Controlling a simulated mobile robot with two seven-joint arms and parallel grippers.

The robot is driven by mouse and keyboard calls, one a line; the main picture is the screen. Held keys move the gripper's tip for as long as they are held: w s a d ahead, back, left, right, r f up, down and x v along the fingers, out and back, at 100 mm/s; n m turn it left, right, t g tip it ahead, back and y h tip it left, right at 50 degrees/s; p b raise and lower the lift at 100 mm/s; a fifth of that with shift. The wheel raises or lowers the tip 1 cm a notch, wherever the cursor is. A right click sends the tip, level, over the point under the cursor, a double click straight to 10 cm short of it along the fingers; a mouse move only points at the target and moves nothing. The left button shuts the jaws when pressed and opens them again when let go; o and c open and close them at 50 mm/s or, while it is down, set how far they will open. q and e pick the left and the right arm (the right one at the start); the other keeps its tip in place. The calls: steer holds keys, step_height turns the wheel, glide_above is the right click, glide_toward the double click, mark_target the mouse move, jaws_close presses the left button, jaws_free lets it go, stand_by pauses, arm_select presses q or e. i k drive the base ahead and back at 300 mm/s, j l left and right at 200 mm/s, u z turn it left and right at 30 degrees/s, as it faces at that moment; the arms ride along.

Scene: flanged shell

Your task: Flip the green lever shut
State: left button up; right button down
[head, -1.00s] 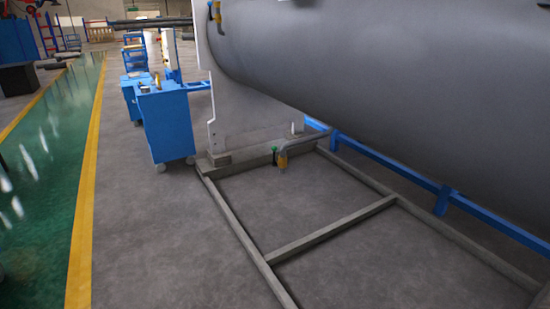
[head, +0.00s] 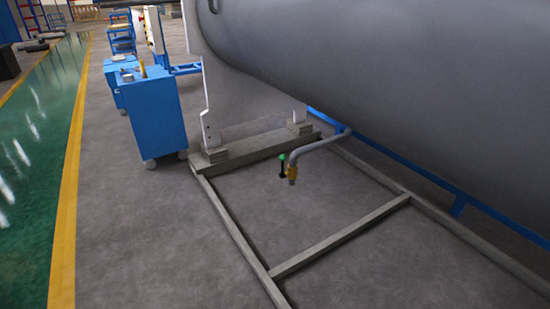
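The green lever (head: 282,157) is a small green knob on a dark, roughly upright handle. It stands beside a brass valve fitting (head: 292,173) at the end of a bent grey pipe (head: 320,143). The pipe comes out from under the large grey tank (head: 400,90). The lever is small in the picture, so its exact angle is hard to tell. Neither of my grippers shows in the head view.
A grey floor frame (head: 335,238) of low beams lies under and around the pipe. A white support plate (head: 240,100) holds the tank. A blue tool cart (head: 157,115) stands at the left. Open floor (head: 150,240) lies left of the frame.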

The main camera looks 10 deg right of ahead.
mark_target(283, 157)
steer(key=i+u, duration=0.2)
steer(key=i, duration=1.25)
